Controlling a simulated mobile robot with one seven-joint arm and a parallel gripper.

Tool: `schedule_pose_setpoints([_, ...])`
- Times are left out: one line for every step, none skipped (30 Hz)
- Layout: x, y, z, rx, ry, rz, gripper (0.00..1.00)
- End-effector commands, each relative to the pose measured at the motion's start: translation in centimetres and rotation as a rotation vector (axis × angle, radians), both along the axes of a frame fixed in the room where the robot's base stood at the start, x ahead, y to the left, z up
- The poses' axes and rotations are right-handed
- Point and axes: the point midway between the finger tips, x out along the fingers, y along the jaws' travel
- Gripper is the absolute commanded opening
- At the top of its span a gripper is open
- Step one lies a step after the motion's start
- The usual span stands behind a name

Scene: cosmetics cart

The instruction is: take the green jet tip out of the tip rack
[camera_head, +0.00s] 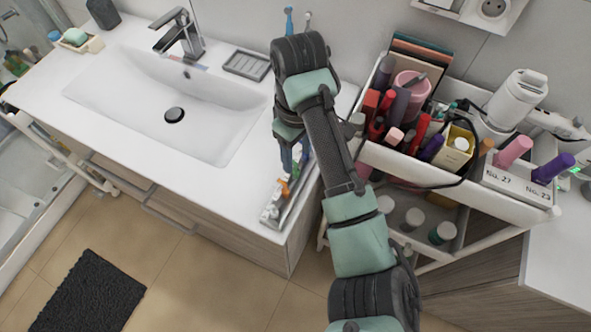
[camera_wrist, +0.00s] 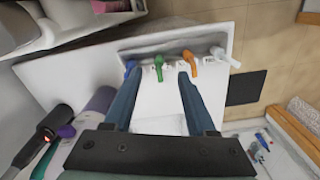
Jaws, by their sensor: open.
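The green jet tip (camera_wrist: 158,64) stands in the tip rack (camera_wrist: 172,45) in the wrist view, between a blue tip (camera_wrist: 130,66) and an orange tip (camera_wrist: 190,57). A white tip (camera_wrist: 222,55) is at the right end. My gripper (camera_wrist: 157,76) is open and empty, its two fingers to the left and right of the green tip in the picture. I cannot tell how far above the tip they are. In the head view the rack (camera_head: 272,214) lies at the counter's front right corner, with the orange tip (camera_head: 284,188) visible; my arm partly covers the rack.
The sink (camera_head: 150,105) is left of the rack on the white counter. A cart (camera_head: 400,170) full of cosmetics stands close on the right. A purple bottle (camera_wrist: 98,104) and a dark cylindrical item show at the left of the wrist view. Floor lies beyond the counter's front edge.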

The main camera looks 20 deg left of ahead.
Motion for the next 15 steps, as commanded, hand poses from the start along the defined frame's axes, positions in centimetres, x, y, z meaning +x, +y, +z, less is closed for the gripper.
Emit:
schedule_pose_setpoints([0.0, -0.1, -0.4, 0.000, 0.000, -0.003, 0.57])
schedule_pose_setpoints([0.0, -0.1, -0.7, -0.001, 0.000, -0.003, 0.57])
schedule_pose_setpoints([0.0, -0.1, -1.0, -0.001, -0.001, -0.003, 0.57])
schedule_pose_setpoints([0.1, -0.1, -1.1, -0.001, -0.002, -0.003, 0.57])
schedule_pose_setpoints([0.1, -0.1, -1.2, -0.001, -0.003, -0.003, 0.57])
schedule_pose_setpoints([0.1, 0.0, -1.5, -0.001, -0.002, -0.003, 0.57])
schedule_pose_setpoints([0.1, 0.0, -1.7, -0.002, -0.002, -0.003, 0.57])
schedule_pose_setpoints([0.1, 0.1, -2.0, -0.001, -0.001, -0.003, 0.57])
schedule_pose_setpoints([0.1, 0.2, -2.6, -0.002, 0.001, -0.003, 0.57])
schedule_pose_setpoints([0.1, 0.3, -3.0, -0.002, 0.001, -0.003, 0.57])
schedule_pose_setpoints([0.1, 0.3, -3.5, -0.002, 0.002, -0.003, 0.57])
schedule_pose_setpoints([0.1, 0.4, -4.1, -0.002, 0.001, -0.003, 0.57])
schedule_pose_setpoints([0.2, 0.5, -4.6, -0.001, 0.000, -0.003, 0.57])
schedule_pose_setpoints([0.2, 0.5, -5.1, -0.001, 0.000, -0.003, 0.57])
schedule_pose_setpoints([0.2, 0.5, -5.6, 0.000, -0.001, -0.003, 0.57])
